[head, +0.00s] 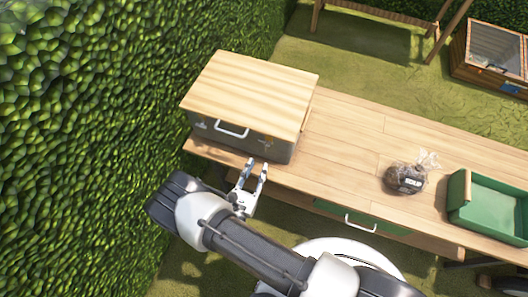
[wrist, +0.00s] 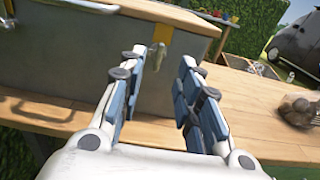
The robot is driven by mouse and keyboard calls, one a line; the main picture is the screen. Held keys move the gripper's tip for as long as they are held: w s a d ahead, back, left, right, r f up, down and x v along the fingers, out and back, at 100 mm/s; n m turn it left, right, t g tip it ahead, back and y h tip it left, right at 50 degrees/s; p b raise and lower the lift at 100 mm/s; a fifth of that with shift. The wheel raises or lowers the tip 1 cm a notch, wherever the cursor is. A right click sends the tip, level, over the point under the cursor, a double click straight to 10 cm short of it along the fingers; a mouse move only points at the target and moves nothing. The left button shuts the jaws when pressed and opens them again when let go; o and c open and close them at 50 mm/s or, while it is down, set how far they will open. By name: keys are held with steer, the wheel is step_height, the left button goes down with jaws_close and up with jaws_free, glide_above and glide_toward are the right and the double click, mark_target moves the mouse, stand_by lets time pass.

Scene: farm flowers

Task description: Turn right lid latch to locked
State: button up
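A grey box (head: 270,148) with a pale wooden lid (head: 250,90) stands on the left end of the wooden table. The lid is down. The right lid latch (head: 265,144) is a small metal piece on the box's front. In the wrist view the right latch (wrist: 158,52) hangs below a yellow strip, between my fingertips in the picture. I cannot tell whether it is locked. The left latch (head: 201,124) is at the front's other end. My gripper (head: 257,168) is open and empty in front of the right latch, apparently apart from it.
A white handle (head: 231,129) sticks out between the latches. The table (head: 345,145) is clear right of the box, up to a bagged brown item (head: 405,179) and a green tray (head: 459,190). A hedge (head: 90,150) stands close on the left.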

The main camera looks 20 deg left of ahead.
mark_target(266, 148)
steer(key=w, duration=0.5)
steer(key=w+b, duration=0.1)
steer(key=w, duration=0.1)
steer(key=shift+w+d, duration=0.25)
steer(key=shift+d, duration=0.05)
steer(key=shift+c, duration=0.2)
jaws_close()
